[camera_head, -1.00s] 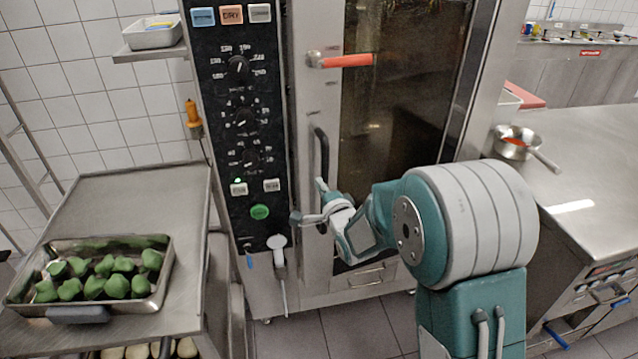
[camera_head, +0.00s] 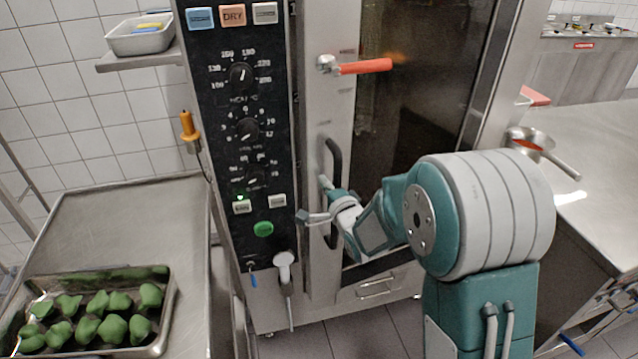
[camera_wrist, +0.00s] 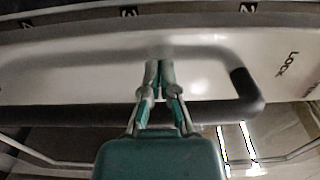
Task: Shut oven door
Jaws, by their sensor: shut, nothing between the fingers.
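The oven door (camera_head: 332,118) has a steel frame and dark glass. It stands close beside the control panel, with a dark seam between; I cannot tell whether it is fully closed. A black bar handle (camera_head: 335,150) is on its frame, with a red lever (camera_head: 364,67) above. My gripper (camera_head: 318,203) is shut and empty at the lower part of the black handle. In the wrist view, my gripper (camera_wrist: 158,68) has its fingers crossing the black handle (camera_wrist: 70,113), tips towards the pale door frame marked "Lock" (camera_wrist: 288,66). Contact is unclear.
The control panel (camera_head: 243,130) with knobs is left of the door. A steel table (camera_head: 140,215) at left holds a tray (camera_head: 165,330) of green items. Tiled floor shows below the oven.

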